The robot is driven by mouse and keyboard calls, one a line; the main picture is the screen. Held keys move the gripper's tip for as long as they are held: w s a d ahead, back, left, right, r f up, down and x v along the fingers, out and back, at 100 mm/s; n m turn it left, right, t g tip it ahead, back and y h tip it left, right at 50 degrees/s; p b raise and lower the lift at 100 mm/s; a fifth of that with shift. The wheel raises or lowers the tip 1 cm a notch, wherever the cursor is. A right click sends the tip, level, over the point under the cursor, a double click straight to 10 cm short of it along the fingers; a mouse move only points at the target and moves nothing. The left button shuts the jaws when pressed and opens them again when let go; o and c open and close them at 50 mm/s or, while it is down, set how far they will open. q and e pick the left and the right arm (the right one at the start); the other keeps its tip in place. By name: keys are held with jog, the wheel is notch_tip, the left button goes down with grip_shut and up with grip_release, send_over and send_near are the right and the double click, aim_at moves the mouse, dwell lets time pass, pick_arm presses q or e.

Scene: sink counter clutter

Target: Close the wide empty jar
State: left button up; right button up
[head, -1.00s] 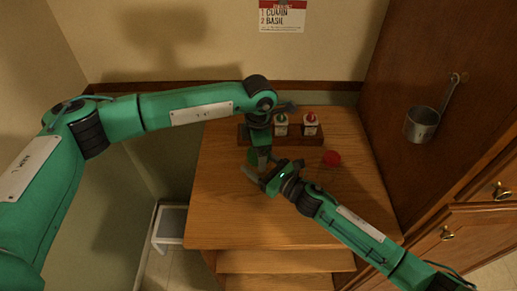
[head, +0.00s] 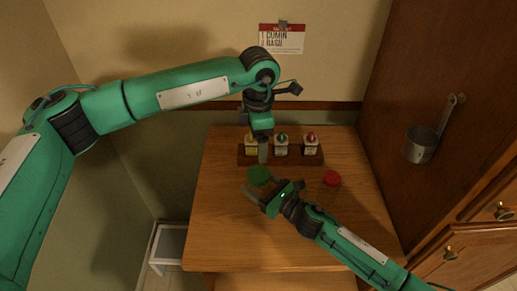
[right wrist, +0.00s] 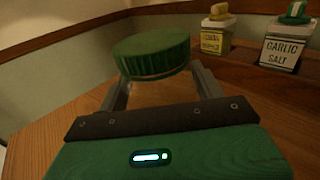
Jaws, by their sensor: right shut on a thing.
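A wide clear jar with a green lid (head: 259,176) stands on the wooden counter. In the right wrist view the green lid (right wrist: 152,52) sits over the jar's mouth, with a thin pale rim under it; whether it is fully seated I cannot tell. My right gripper (head: 259,188) is shut on the jar's body below the lid, one finger on each side, as the right wrist view shows (right wrist: 160,84). My left gripper (head: 263,152) points down just behind and above the lid, apart from it. Its fingers overlap in view, so their opening is unclear.
A wooden rack (head: 312,157) with three spice jars, topped yellow, green and red, stands at the back, close behind my left gripper. The front of the counter (head: 235,240) is clear.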

pick_arm(q)
jog(key=shift+r, duration=0.1)
pick_arm(e)
jog(key=o, duration=2)
jog(key=shift+c, duration=0.2)
pick_arm(q)
notch_tip(320, 180, down, 4)
jog(key=b, duration=0.4)
jog(key=shift+f, duration=0.2)
pick_arm(e)
jog(key=v, duration=1.2)
jog(key=shift+s+d+f, duration=0.2)
jog(key=shift+d, duration=0.1)
pick_arm(q)
jog(key=shift+f+b, duration=0.1)
jog(key=shift+b, duration=0.2)
pick_arm(e)
jog(key=shift+s+d+r, duration=0.15)
jog(key=shift+s+d, duration=0.25)
